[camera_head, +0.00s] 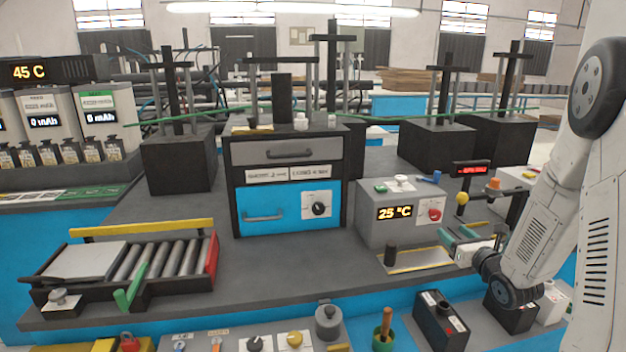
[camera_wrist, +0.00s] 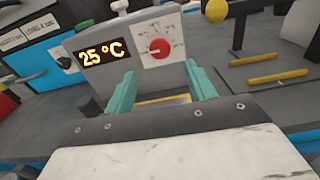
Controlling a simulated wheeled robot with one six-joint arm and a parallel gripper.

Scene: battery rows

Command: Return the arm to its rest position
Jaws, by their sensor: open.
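My arm reaches in from the right edge of the head view, and my gripper (camera_head: 452,240) is low at the right, in front of the grey box (camera_head: 372,222) with the "25 °C" display and red knob. In the wrist view, the two green fingers of my gripper (camera_wrist: 160,92) stand apart with nothing between them. The red knob (camera_wrist: 160,48) and the display (camera_wrist: 102,54) show just beyond the fingers. A yellow-edged plate (camera_head: 415,262) lies below and left of the gripper. I cannot tell whether the fingers touch anything.
A small stand with a yellow ball (camera_head: 462,198) is right of the grey box. Black batteries (camera_head: 440,318) stand below the gripper. A roller tray (camera_head: 130,265) sits at left, and a drawer cabinet (camera_head: 285,165) is in the middle. The bench between them is clear.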

